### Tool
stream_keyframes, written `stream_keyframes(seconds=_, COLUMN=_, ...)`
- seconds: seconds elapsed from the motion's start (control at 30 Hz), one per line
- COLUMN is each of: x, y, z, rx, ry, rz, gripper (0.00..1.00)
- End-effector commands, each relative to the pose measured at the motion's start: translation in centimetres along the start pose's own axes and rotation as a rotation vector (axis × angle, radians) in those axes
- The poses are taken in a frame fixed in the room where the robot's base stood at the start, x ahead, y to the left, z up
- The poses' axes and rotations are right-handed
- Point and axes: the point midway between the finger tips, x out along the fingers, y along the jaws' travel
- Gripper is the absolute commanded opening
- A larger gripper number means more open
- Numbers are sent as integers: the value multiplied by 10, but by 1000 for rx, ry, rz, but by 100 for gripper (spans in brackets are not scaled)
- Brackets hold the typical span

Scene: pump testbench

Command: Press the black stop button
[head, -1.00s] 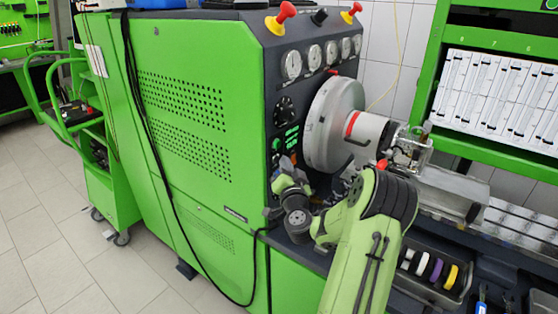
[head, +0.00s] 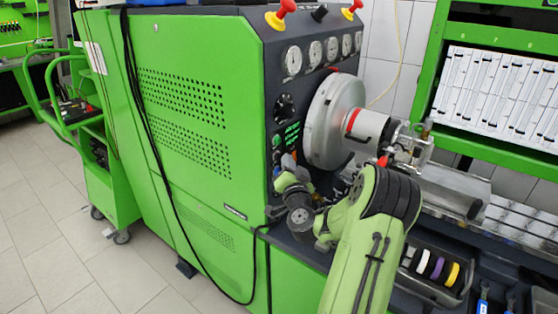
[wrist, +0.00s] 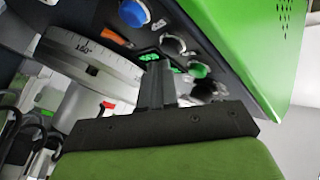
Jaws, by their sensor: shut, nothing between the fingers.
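The control panel (wrist: 225,55) of the green test bench fills the upper part of the wrist view. A green button (wrist: 198,70) sits on it, and a dark round button (wrist: 203,90) lies just beside that, partly behind my gripper's body. It looks like the black stop button, but the view is too small to be sure. My gripper (wrist: 157,66) is shut and empty, its fingertips in front of the panel near a green display. I cannot tell whether it touches anything. In the head view, the green button (head: 277,142) shows, while my wrist hides the lower panel.
The large silver disc (head: 333,122) stands close to the right of my wrist. A black cable hangs down the bench's green side. The floor at left is clear.

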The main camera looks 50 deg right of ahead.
Motion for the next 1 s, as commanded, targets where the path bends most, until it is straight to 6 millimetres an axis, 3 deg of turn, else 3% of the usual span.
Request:
stream_keyframes(seconds=0.37, x=-4, y=4, z=-3, rx=0, ry=1, rz=1, gripper=0)
stream_keyframes(seconds=0.8, x=-34, y=27, z=-22, rx=-3, ry=3, rz=2, gripper=0)
stream_keyframes(seconds=1.0, x=-39, y=28, z=-27, rx=0, ry=0, rz=1, gripper=0)
